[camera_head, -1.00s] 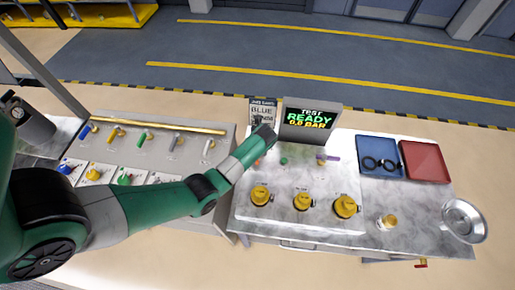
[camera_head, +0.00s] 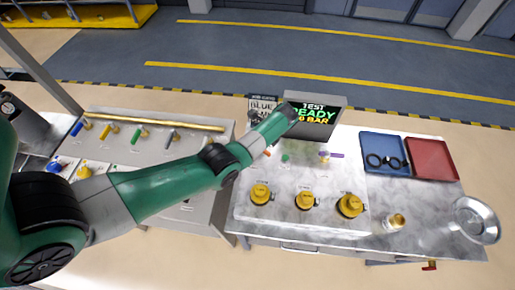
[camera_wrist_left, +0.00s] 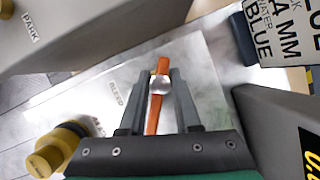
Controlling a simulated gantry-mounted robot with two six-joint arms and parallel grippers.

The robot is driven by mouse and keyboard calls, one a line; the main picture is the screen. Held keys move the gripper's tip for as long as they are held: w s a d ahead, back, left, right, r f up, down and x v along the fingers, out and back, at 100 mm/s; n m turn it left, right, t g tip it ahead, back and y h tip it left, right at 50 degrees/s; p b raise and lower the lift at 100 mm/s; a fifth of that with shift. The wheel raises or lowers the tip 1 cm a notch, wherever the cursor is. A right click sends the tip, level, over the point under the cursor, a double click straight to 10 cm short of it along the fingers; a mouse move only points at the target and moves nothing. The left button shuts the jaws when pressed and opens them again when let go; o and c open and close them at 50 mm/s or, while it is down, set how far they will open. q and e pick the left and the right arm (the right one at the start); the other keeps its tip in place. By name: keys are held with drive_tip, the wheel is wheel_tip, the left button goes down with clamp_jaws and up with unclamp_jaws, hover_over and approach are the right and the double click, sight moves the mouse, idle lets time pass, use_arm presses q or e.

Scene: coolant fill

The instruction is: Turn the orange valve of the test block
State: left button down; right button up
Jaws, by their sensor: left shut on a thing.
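The orange valve (camera_wrist_left: 152,122) has a long flat handle with a round pale hub, on the pale marbled top of the test block (camera_wrist_left: 212,62). In the left wrist view my left gripper (camera_wrist_left: 161,76) has its two dark fingers on either side of the handle and is shut on it. The handle runs lengthwise between the fingers, and its far end shows past the fingertips. In the head view only a bit of the orange valve (camera_head: 266,153) shows below my left arm, which hides the gripper. My right gripper is not in view.
A display (camera_head: 322,112) reading TEST READY stands behind the block, partly covered by my arm. A BLUE label plate (camera_head: 263,103) stands beside it. Yellow caps (camera_head: 305,201) line the block's front. Blue (camera_head: 385,142) and red trays (camera_head: 431,160) and a metal bowl (camera_head: 478,219) are at right.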

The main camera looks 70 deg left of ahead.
use_arm(q)
drive_tip(key=n+b, duration=0.2)
drive_tip(key=n+h+b, duration=0.1)
drive_tip(key=b, duration=0.2)
drive_tip(key=n+g+h+b, duration=0.1)
drive_tip(key=n+b, duration=0.1)
drive_tip(key=shift+f+n, duration=0.25)
drive_tip(key=shift+n, duration=0.05)
drive_tip(key=shift+r+n+b, duration=0.25)
drive_tip(key=shift+n+b, duration=0.35)
drive_tip(key=shift+b, duration=0.45)
drive_tip(key=c, duration=0.6)
unclamp_jaws()
drive_tip(key=shift+r, duration=0.1)
